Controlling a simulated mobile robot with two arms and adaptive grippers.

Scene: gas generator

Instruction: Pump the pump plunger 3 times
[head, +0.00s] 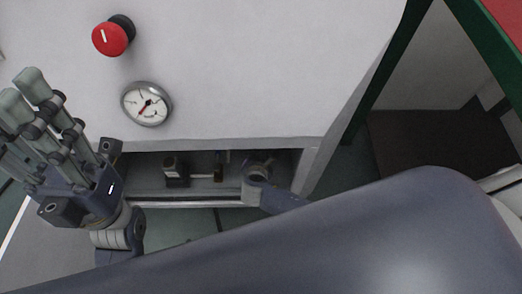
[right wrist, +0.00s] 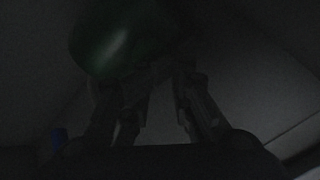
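I cannot pick out the pump plunger for certain. In the dark right wrist view, my right gripper's fingers (right wrist: 160,85) lie near a green rounded object (right wrist: 110,42); contact is unclear.
A red knob (head: 111,38) and a round dial gauge (head: 147,104) sit on the panel. A green frame post (head: 385,75) stands to its right. The recess is narrow, with a pale lower edge (head: 185,204). My large blue arm link covers the lower right.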

